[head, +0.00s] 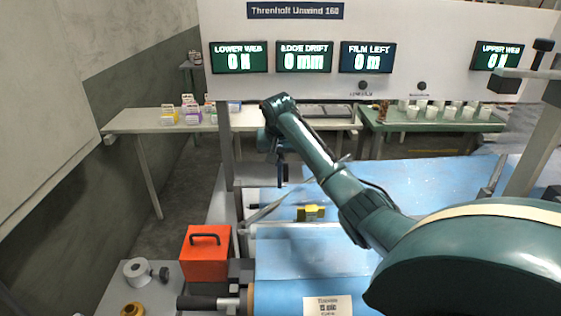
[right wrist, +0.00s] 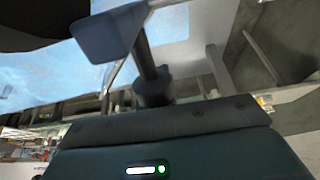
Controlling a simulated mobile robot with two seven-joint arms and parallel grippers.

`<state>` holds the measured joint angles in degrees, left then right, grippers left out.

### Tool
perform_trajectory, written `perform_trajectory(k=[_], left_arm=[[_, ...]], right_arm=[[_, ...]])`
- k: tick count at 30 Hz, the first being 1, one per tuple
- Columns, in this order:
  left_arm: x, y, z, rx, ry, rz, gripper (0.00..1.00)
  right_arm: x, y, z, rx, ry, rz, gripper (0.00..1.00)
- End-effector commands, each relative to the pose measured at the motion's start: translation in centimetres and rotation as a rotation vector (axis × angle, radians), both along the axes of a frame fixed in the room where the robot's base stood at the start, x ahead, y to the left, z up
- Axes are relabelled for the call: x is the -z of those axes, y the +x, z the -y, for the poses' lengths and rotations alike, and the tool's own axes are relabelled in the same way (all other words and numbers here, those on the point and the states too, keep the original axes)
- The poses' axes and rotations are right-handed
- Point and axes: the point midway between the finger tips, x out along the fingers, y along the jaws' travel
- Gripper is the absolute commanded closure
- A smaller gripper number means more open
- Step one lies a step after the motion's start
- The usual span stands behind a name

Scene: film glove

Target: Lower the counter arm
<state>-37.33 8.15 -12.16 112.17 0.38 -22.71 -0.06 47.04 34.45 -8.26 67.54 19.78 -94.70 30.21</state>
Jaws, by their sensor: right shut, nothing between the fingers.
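My right arm comes in from the right in the head view and reaches over the machine. Its gripper (head: 283,176) points down above the left part of the blue film (head: 340,185), shut and empty. A slim grey bar (head: 268,208) runs slantwise just below the gripper; I cannot tell for sure whether it is the counter arm. A yellow block (head: 311,213) sits by the roller to its right. The right wrist view shows a dark rod and a blue-grey block (right wrist: 108,34) close to the camera. My left gripper is not in view.
An orange box with a black handle (head: 206,253) stands at the lower left, beside a grey flanged part (head: 138,271). A panel (head: 400,70) spans the back; its displays read zero. A pale table (head: 140,121) and a green table (head: 430,124) stand behind.

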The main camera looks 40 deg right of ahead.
Motion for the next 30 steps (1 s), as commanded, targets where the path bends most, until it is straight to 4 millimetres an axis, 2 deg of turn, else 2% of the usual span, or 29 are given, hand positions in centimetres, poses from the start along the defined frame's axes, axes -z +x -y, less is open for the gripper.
perform_trajectory(k=[30], left_arm=[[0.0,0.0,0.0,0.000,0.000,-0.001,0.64]], right_arm=[[-0.3,-3.0,-2.6,0.000,-0.001,0.008,1.00]])
